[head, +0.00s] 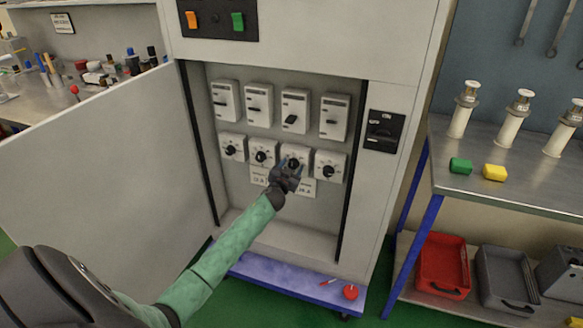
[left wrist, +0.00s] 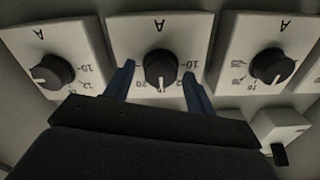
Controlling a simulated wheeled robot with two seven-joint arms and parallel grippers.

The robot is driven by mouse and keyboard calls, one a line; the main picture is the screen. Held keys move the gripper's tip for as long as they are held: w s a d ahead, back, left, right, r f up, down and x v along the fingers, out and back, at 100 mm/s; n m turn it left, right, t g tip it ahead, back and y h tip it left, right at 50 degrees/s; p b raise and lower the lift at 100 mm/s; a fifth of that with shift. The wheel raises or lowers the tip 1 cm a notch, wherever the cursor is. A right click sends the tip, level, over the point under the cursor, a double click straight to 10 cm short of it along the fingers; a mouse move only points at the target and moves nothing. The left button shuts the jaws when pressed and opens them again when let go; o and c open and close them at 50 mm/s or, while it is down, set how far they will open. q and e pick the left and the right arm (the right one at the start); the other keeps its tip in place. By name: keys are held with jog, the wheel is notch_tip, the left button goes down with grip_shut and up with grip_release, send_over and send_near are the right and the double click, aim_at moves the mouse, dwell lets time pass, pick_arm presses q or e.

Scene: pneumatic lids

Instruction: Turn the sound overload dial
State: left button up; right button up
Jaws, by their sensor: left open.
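A row of white square dials with black knobs sits in the open cabinet. My left gripper (head: 291,166) is at the third dial from the left (head: 296,152). In the left wrist view, the open blue fingers of my left gripper (left wrist: 158,72) stand on either side of the middle dial's black knob (left wrist: 160,70), with a gap on each side. Its white pointer faces down in that picture. Neighbouring knobs show at left (left wrist: 52,71) and right (left wrist: 271,66). I cannot read which dial is the sound one. My right gripper is out of view.
Breaker switches (head: 257,104) line the row above, and pale labels (head: 259,176) sit below the dials. The open cabinet door (head: 100,170) stands at left. A metal table (head: 520,194) with white insulators stands at right.

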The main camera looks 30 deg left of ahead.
pick_arm(q)
jog(key=c, duration=1)
jog(key=shift+o, duration=0.2)
jog(key=shift+m, duration=0.3)
jog(key=m, duration=0.3)
jog(key=shift+d+m, duration=0.1)
jog(key=shift+m, duration=0.3)
jog(key=shift+f+m, duration=0.15)
jog(key=shift+m, duration=1.95)
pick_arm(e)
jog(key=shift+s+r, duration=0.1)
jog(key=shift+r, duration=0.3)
pick_arm(q)
jog(key=o, duration=1)
jog(key=shift+c, duration=0.2)
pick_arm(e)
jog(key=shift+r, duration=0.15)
